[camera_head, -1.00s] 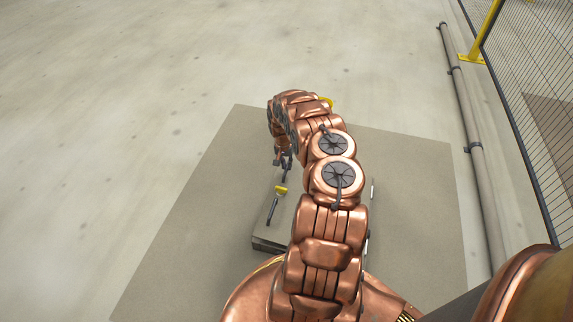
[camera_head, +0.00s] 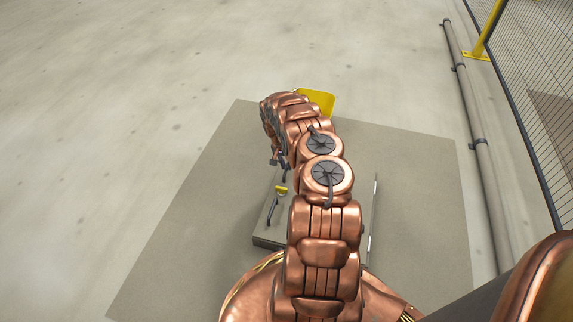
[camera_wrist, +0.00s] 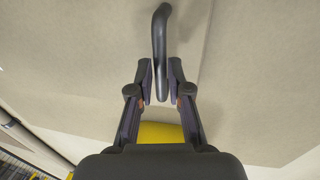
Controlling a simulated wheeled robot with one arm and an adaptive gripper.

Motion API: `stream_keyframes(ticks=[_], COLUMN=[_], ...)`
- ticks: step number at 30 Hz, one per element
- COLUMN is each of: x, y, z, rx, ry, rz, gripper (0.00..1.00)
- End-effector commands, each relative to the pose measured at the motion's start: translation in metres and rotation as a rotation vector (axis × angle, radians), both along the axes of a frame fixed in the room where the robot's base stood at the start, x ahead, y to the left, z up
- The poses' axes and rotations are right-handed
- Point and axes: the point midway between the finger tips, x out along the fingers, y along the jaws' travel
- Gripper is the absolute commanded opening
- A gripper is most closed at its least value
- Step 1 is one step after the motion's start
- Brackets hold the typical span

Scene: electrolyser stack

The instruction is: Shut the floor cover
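The floor cover (camera_head: 262,238) is a flat grey panel on the grey floor plate, partly hidden behind my arm. A dark bar handle (camera_head: 272,211) and a small yellow piece (camera_head: 281,190) sit on its left part. Its dark near edge shows some thickness; I cannot tell how far it stands open. My gripper (camera_head: 279,161) is at the far end of the cover, mostly hidden by the arm. In the wrist view my gripper (camera_wrist: 160,75) is open, with a dark bent bar (camera_wrist: 160,45) between its fingers and visible gaps on both sides.
A yellow panel (camera_head: 319,100) shows behind my arm, and yellow (camera_wrist: 160,132) also shows below the fingers in the wrist view. The floor plate (camera_head: 185,235) is clear at left. A pipe (camera_head: 479,145) and mesh fence (camera_head: 530,85) run along the right.

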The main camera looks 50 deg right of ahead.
Motion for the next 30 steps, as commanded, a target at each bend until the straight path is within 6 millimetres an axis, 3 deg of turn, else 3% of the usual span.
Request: stream_keyframes(ticks=[5,17,30], x=[0.000,0.001,0.010], y=[0.000,-0.001,0.004], z=[0.000,0.005,0.058], rx=[0.000,-0.001,-0.002], ry=[0.000,0.000,-0.001], rz=[0.000,0.000,-0.001], gripper=[0.39,0.39,0.39])
